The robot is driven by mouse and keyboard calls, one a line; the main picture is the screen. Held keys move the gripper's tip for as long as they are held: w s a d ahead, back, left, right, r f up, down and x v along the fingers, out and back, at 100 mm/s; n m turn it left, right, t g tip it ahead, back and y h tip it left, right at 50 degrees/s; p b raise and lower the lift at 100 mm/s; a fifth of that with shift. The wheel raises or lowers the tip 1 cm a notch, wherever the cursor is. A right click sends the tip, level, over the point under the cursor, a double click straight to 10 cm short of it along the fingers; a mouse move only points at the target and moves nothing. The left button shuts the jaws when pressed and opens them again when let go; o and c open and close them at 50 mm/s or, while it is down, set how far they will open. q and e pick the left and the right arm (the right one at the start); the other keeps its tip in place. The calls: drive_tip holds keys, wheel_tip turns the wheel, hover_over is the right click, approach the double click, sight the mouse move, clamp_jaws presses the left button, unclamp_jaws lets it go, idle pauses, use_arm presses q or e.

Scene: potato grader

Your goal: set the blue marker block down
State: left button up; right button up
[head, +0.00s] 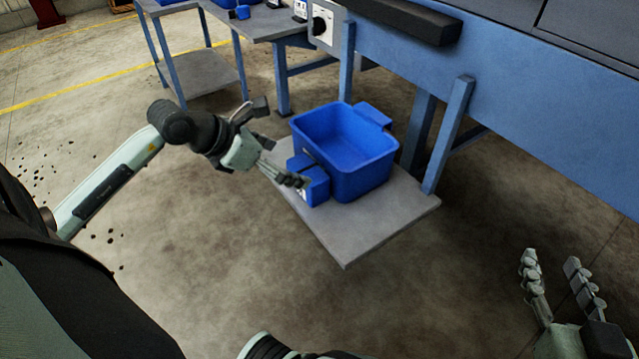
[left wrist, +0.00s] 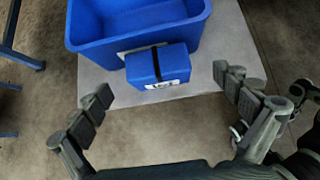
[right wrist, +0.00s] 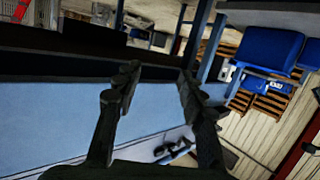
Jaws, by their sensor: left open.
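The blue marker block (head: 316,188) sits on the grey platform (head: 345,240), close against the near side of the blue bin (head: 370,172). In the left wrist view the block (left wrist: 150,70) has a dark strap and a white label, and nothing grips it. My left gripper (head: 289,180) is just to the left of the block in the head view and partly covers it. In the left wrist view its fingers (left wrist: 165,95) are spread wide, with the block beyond the tips. My right gripper (head: 551,265) is open and empty at the lower right, far from the block.
The blue bin looks empty from above. A blue machine frame (head: 460,120) with legs stands behind and right of the platform. A grey table (head: 262,28) with small items stands at the back. The platform's front corner and the floor (head: 230,260) before it are clear.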

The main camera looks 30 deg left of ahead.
sight(305, 169)
use_arm(q)
drive_tip(key=x, duration=0.7)
drive_tip(key=shift+w+a+f+b, duration=0.25)
drive_tip(key=shift+f+b, duration=0.1)
drive_tip(key=shift+b, duration=0.05)
use_arm(e)
drive_tip(key=r, duration=0.1)
drive_tip(key=a+r+t, duration=0.1)
drive_tip(key=a+r+t+y, duration=0.1)
drive_tip(key=r, duration=0.1)
drive_tip(key=shift+w+a, duration=0.1)
use_arm(q)
drive_tip(key=shift+c, duration=0.5)
drive_tip(key=shift+r, duration=0.15)
drive_tip(key=c, duration=1.2)
